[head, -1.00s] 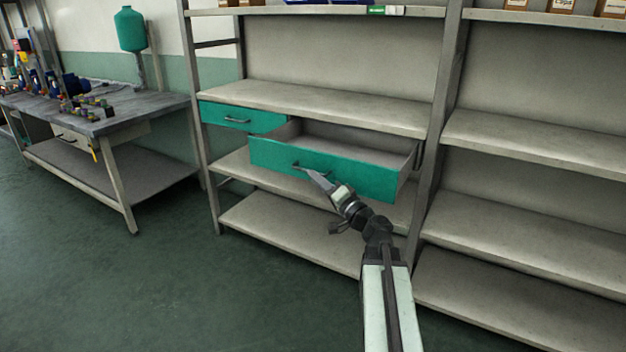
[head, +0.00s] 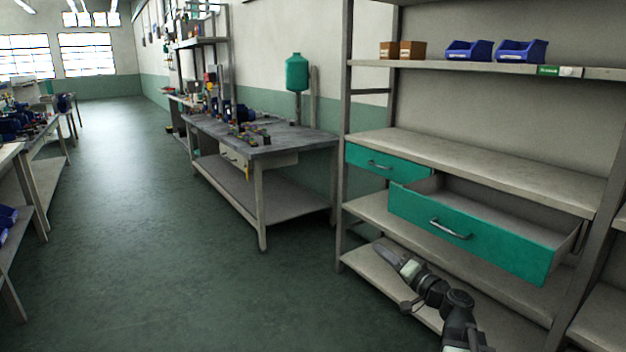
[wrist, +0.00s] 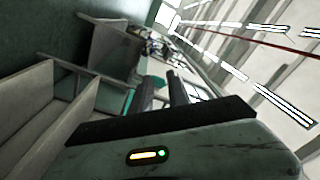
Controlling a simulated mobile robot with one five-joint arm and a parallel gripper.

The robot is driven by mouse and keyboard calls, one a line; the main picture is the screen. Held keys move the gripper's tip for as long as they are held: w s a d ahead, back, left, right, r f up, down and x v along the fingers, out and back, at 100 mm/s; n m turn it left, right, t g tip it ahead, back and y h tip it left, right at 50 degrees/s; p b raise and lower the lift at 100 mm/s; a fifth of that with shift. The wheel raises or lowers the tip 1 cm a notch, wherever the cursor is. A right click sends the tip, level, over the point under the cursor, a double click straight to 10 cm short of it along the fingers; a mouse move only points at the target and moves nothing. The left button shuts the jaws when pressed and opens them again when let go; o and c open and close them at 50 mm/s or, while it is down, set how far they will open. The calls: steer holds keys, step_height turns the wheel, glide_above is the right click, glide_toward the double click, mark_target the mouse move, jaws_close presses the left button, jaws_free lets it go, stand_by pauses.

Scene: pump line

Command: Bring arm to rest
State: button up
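My gripper (head: 384,252) is in front of the shelving, below and left of the pulled-out green drawer (head: 520,246). It is apart from the drawer's handle (head: 450,229) and holds nothing that I can see. In the wrist view, the two dark fingers of my gripper (wrist: 162,88) stand apart with a gap between them. My arm is low at the bottom right of the head view, its lower part cut off by the frame edge.
A second green drawer (head: 375,162) beside it is shut. The shelf unit's upper shelf (head: 430,66) holds blue bins (head: 520,50) and brown boxes (head: 412,50). A workbench (head: 262,140) stands left of the shelving. Green floor (head: 150,230) is clear at left.

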steer(key=s+a+f+n+g+y, duration=0.1)
steer(key=s+a+f+n+g, duration=0.2)
steer(key=a, duration=0.4)
steer(key=a+f+n+g, duration=0.2)
steer(key=a+f+g, duration=0.1)
steer(key=a+f, duration=0.25)
steer(key=s+a+f+n+g+h, duration=0.25)
steer(key=s+a+f+g, duration=0.25)
steer(key=s+f, duration=0.3)
steer(key=s+d+f+m+g+h, duration=0.2)
steer(key=s+d+f+g+h, duration=0.15)
steer(key=d, duration=0.35)
steer(key=s+d+f+m+g+h, duration=0.2)
steer(key=s+d+f+h, duration=0.3)
steer(key=d, duration=0.1)
step_height(320, 180, up, 35)
steer(key=p, duration=3.5)
steer(key=shift+a, duration=0.15)
steer(key=shift+f+n+t, duration=0.1)
steer(key=shift+n+t, duration=0.15)
